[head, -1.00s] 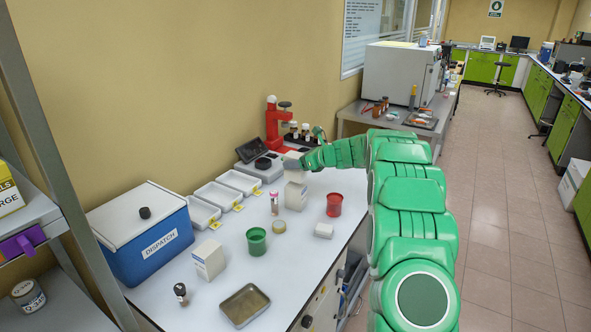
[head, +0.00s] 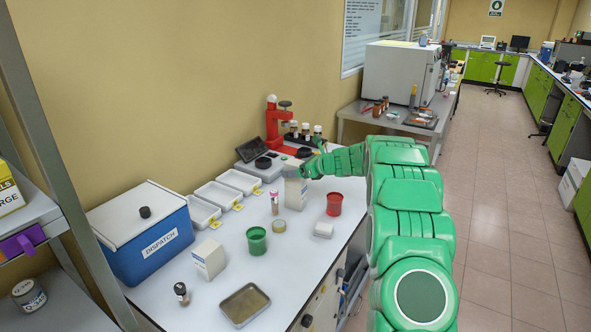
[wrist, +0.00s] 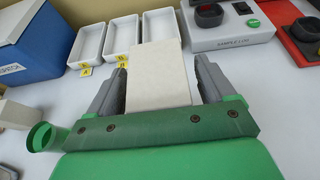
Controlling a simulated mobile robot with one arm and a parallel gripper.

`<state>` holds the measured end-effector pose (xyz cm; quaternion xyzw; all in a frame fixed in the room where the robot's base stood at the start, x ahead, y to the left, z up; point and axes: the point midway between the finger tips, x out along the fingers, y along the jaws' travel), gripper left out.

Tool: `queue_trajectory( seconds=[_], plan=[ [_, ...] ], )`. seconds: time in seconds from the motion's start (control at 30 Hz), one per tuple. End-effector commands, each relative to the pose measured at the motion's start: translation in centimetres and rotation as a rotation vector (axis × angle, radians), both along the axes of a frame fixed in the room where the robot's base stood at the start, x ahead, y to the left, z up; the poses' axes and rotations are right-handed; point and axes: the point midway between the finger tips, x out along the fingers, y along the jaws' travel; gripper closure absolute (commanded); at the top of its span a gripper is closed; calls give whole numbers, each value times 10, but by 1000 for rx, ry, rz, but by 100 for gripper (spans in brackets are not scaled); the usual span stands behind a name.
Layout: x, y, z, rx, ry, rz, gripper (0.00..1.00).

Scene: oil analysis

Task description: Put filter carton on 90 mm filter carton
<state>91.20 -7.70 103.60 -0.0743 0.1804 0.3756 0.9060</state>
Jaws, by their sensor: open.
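A tall white carton (head: 295,193) stands upright near the middle of the bench. My gripper (head: 304,171) is at its top, at the end of my green arm. In the wrist view a plain pale carton (wrist: 160,90) sits between the two grey fingers of my gripper (wrist: 160,75), which are open on either side of it. I cannot tell whether its pale surfaces belong to one carton or two stacked ones. A second white carton (head: 208,259) with print on its side stands at the front left, apart from my gripper. The carton labels are too small to read.
A green cup (head: 257,241), a red cup (head: 334,204), a small white box (head: 323,230) and a pink-capped vial (head: 274,205) stand nearby. White trays (head: 215,195) and a blue box (head: 150,240) line the wall side. A metal dish (head: 245,304) lies in front.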

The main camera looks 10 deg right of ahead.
Motion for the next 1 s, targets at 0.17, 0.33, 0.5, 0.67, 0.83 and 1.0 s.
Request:
queue_trajectory(
  seconds=[0.17,0.33,0.5,0.67,0.83,1.0],
  plan=[
    [0,-1,3,0,0,-1,17],
    [-11,-11,11,1,-2,-1,17],
    [-31,-31,22,1,-2,-1,17],
    [-50,-50,32,0,0,-1,17],
    [-66,-67,43,-1,-2,-2,17],
    [-75,-76,48,-1,-1,-1,17]
  ],
)
